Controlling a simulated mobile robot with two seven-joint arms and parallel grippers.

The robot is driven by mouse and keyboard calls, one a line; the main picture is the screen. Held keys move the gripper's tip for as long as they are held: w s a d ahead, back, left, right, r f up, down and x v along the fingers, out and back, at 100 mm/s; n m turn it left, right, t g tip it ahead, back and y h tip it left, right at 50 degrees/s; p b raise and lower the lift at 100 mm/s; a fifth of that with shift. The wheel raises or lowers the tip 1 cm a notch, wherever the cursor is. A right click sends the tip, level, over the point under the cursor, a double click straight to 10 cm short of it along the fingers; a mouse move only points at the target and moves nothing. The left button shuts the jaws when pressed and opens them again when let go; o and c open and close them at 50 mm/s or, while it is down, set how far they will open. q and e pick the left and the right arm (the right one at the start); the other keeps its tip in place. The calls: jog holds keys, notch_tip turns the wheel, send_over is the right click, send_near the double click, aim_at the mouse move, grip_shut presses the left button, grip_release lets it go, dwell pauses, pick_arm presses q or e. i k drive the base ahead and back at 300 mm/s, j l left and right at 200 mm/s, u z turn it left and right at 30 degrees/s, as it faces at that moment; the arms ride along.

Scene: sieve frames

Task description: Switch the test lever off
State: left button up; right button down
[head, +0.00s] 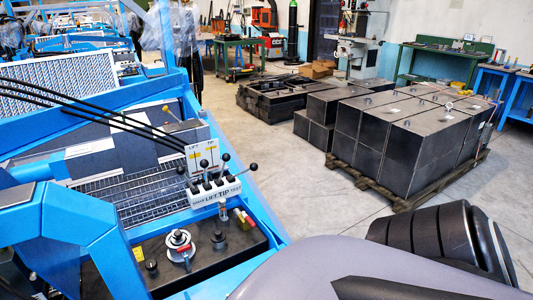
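A white lever block (216,196) stands on the blue machine left of centre, with several black-knobbed levers on top. Its front label reads LIFT, TIP and TEST; the leftmost word is hard to read. The test lever (245,170) is at the right end, above the word TEST. The other levers (206,172) stand closer to upright. Neither of my grippers shows, and nothing touches the test lever.
A white LIFT/TIP gauge plate (203,157) stands behind the levers, with black hoses (95,108) passing to its left. A dark box with caps (180,245) lies in front. Dark metal blocks on a pallet (400,140) stand right, across open floor.

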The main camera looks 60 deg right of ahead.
aim_at(254, 167)
jog(key=l, duration=1.75)
